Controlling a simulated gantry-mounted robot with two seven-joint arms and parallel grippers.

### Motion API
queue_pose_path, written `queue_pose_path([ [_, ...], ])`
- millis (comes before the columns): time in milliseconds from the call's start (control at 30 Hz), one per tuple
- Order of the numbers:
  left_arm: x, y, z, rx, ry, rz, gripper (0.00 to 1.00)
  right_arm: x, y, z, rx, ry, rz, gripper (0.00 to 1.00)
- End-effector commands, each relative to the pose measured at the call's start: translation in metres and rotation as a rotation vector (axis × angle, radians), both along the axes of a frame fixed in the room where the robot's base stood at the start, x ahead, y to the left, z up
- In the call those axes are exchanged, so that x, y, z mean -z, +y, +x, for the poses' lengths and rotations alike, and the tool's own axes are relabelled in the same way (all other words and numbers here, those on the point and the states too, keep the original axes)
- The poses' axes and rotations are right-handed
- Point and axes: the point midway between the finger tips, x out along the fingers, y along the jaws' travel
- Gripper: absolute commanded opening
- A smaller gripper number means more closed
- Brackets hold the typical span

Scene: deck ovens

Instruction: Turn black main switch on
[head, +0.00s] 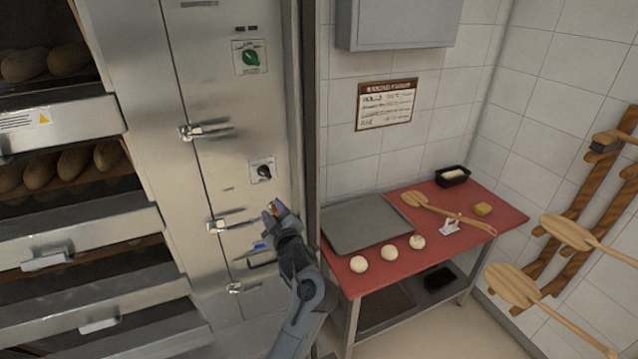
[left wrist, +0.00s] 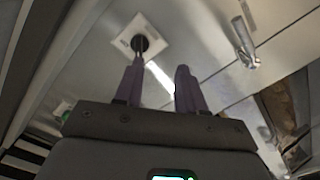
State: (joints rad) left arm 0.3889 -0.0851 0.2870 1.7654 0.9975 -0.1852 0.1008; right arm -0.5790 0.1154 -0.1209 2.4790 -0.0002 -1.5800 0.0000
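The black main switch (head: 264,172) is a rotary knob on a white plate on the steel oven front, below a green rotary switch (head: 251,57). The black knob also shows in the left wrist view (left wrist: 140,43), beyond the tip of the left-hand finger. My left gripper (head: 275,208) is just below the black switch in the head view and appears apart from it. In the left wrist view its two fingers (left wrist: 159,74) are spread with nothing between them. My right gripper is in neither view.
Metal door latches (head: 206,131) and (head: 230,222) stick out left of the switches. A red-topped table (head: 459,199) with a grey tray (head: 367,223), dough balls and a wooden paddle stands to the right. Bread-filled oven decks are at left.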

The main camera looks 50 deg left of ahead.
Motion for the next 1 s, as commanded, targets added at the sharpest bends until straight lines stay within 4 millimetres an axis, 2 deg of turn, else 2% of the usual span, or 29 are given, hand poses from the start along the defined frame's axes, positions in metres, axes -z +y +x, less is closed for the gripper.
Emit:
queue_pose_path([
  [33,-0.006,0.001,0.005,-0.003,-0.035,-0.006,0.39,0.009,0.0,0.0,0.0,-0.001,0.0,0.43],
  [100,-0.018,0.0,0.01,-0.003,-0.07,-0.012,0.39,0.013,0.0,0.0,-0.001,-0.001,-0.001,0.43],
  [333,-0.042,0.004,0.021,-0.001,-0.127,-0.012,0.39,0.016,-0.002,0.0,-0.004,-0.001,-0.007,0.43],
  [467,-0.044,0.017,0.025,0.0,-0.129,-0.011,0.39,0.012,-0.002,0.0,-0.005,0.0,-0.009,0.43],
  [800,-0.045,0.068,0.044,-0.001,-0.127,-0.011,0.39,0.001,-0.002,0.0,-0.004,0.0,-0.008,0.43],
  [1000,-0.043,0.09,0.052,0.001,-0.126,-0.012,0.39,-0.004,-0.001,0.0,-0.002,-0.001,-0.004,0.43],
])
